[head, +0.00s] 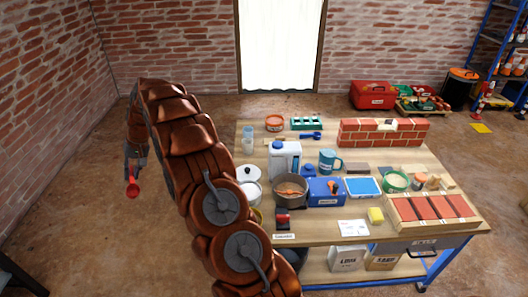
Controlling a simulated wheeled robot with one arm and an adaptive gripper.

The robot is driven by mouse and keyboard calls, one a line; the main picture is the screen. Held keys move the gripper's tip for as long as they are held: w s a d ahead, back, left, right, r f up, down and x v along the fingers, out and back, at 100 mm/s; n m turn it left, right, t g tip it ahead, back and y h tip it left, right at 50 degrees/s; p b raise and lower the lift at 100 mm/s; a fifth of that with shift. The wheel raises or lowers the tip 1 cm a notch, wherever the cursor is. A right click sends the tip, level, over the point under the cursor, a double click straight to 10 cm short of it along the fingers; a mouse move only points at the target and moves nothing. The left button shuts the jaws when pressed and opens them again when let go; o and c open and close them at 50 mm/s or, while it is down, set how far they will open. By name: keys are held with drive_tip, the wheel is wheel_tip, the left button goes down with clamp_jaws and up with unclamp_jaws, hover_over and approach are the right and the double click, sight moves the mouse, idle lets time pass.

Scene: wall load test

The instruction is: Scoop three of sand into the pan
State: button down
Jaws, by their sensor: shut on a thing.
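My gripper (132,164) is at the far left, out over the floor beside the table and well apart from it. It is shut on a small red scoop (133,188) that hangs below the fingers. The scoop is too small to tell whether anything is in it. A grey metal pan (279,201) stands on the table near its front left, with something orange-brown inside. My arm hides part of the table's left edge.
A brick wall piece (382,133) stands at the back right. The floor on the left is clear.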

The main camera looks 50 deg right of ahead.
drive_tip(key=s+d+f+n+g+h+p, duration=0.1)
drive_tip(key=s+d+f+n+g+p, duration=0.15)
drive_tip(key=s+d, duration=0.55)
drive_tip(key=s+d+f+n+g+h+p, duration=0.1)
drive_tip(key=s+d+n+g+h+p, duration=0.2)
drive_tip(key=d, duration=0.8)
drive_tip(key=s+d+r+g+p, duration=0.1)
drive_tip(key=s+d+r+p, duration=0.1)
drive_tip(key=s+d, duration=1.4)
drive_tip(key=s+r, duration=0.1)
drive_tip(key=s, duration=0.3)
drive_tip(key=shift+h, duration=0.4)
drive_tip(key=shift+w+a+r+m+g, duration=0.1)
drive_tip(key=shift+w+m+g, duration=0.05)
drive_tip(key=shift+m+g, duration=0.1)
